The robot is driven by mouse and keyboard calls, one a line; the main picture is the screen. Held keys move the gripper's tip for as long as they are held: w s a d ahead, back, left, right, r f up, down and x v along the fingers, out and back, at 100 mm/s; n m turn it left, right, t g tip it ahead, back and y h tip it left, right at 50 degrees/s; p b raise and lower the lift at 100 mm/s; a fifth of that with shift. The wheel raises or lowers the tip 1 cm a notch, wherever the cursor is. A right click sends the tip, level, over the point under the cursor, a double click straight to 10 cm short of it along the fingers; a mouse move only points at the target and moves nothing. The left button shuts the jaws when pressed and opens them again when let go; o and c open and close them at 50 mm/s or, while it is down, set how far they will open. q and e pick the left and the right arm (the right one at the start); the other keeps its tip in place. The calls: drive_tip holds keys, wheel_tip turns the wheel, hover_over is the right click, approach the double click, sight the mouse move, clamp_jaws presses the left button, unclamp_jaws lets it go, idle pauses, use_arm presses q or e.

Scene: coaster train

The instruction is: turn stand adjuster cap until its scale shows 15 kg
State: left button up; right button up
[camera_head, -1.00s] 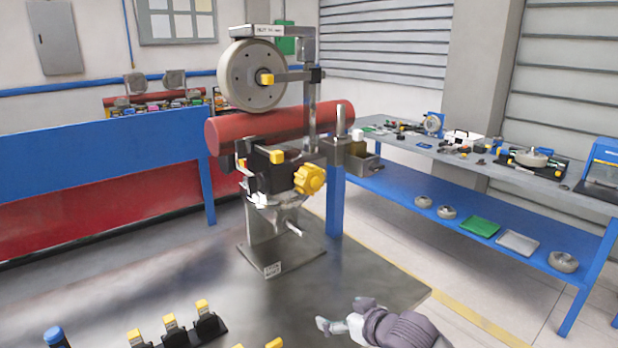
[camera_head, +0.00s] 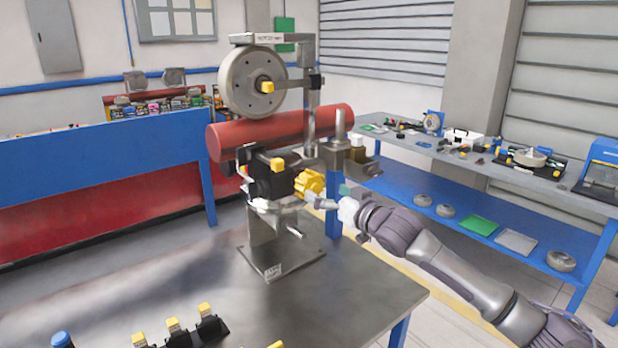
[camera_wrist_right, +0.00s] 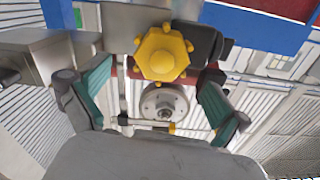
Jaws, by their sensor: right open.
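The stand (camera_head: 272,240) stands upright on the grey table. A yellow lobed knob (camera_head: 309,183), which I take to be the adjuster cap, sits on the right side of its black block. My right gripper (camera_head: 335,196) is just right of the knob, in front of it. In the right wrist view the knob (camera_wrist_right: 163,53) lies beyond the open, teal-padded fingers of my right gripper (camera_wrist_right: 155,103), roughly centred between them. Nothing is between the pads. I cannot read any scale. My left gripper is out of view.
A red roller (camera_head: 250,135) and a grey wheel (camera_head: 252,80) are above the knob. Yellow-topped black clamps (camera_head: 208,325) and a blue-capped item (camera_head: 61,340) stand at the table's front left. A side bench (camera_head: 480,165) with tools is at the right.

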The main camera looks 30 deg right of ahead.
sight(315, 186)
drive_tip(key=w, duration=0.2)
drive_tip(key=w+p, duration=0.2)
drive_tip(key=w, duration=0.1)
drive_tip(key=shift+w+a+r, duration=0.15)
drive_tip(key=shift+w+a, duration=0.1)
drive_tip(key=shift+w, duration=0.7)
drive_tip(key=c, duration=1.1)
